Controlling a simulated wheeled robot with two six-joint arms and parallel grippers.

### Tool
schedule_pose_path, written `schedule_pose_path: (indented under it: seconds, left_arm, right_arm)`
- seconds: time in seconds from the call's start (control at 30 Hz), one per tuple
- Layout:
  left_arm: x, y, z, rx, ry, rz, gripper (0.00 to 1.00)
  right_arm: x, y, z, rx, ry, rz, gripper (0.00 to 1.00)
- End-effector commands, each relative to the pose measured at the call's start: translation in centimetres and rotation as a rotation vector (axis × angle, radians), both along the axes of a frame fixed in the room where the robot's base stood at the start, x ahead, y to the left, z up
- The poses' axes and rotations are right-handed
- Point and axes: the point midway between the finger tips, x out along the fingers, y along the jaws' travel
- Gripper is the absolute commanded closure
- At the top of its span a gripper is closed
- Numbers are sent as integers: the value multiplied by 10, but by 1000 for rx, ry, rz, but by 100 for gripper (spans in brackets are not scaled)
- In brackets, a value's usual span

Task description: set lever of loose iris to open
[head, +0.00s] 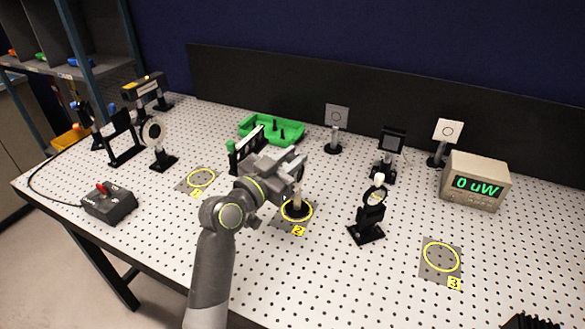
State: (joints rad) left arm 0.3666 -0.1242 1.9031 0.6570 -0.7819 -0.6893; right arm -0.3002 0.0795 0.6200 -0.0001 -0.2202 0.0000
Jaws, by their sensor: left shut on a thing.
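My left gripper (293,174) reaches over the middle of the board, just above the yellow ring marked 2. It is shut on what seems to be the loose iris, whose pale post and round dark base (296,209) show below the jaws, at that ring. The gripper hides the iris's upper part and its lever, so I cannot tell the lever's setting or which part is held. My right gripper is not clearly in view.
A mounted optic on a black post (367,218) stands close to the right. A green tray (272,128) lies behind. A meter (475,182) reads 0 uW. A control box (109,203) with a red switch sits at left. Rings 1 (201,178) and 3 (441,257) are empty.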

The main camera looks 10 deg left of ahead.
Motion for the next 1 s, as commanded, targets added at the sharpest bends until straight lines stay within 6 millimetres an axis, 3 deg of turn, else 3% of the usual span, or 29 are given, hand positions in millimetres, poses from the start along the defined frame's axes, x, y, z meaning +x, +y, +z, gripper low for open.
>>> schedule_pose_path:
  seconds: [0.1, 0.47, 0.5, 0.63, 1.0]
  left_arm:
    - [-1, 1, -3, -5, -18, 0, 100]
    - [-2, 1, -1, -7, -23, 0, 100]
    - [-2, 1, 0, -7, -23, 0, 76]
    - [-2, 1, -1, -7, -23, 0, 59]
    - [-5, 3, -2, -7, -22, 0, 59]
  right_arm:
    - [0, 0, -10, 0, 0, 0, 58]
    - [0, 0, -9, 0, 0, 0, 58]
    - [0, 0, -9, 0, 0, 0, 58]
    - [0, 0, -9, 0, -1, 0, 58]
    - [0, 0, -11, 0, -1, 0, 58]
